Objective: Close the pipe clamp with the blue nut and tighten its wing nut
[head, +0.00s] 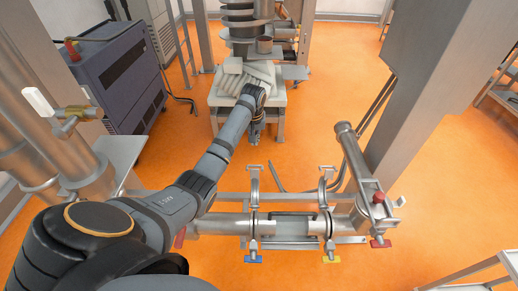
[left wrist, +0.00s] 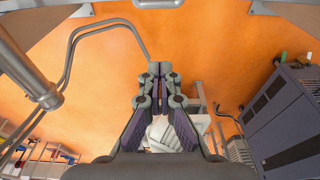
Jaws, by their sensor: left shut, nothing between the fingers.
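The pipe clamp with the blue nut (head: 253,259) sits on the left part of the horizontal steel pipe. Its curved upper half (head: 254,188) stands up behind the pipe, so the clamp looks open. The blue wing nut hangs at the front, below the pipe. My left gripper (head: 257,138) is far behind the clamp, beyond the pipe, in front of a pale stand, and touches neither. The left wrist view shows its fingers (left wrist: 160,70) shut with nothing between them. My right gripper is not in view.
A similar clamp with a yellow nut (head: 330,259) stands to the right, its upper half also raised. A red nut (head: 380,243) is farther right. A pale stand (head: 283,98) is at the back, a dark blue cabinet (head: 118,75) at the back left. Open orange floor lies between.

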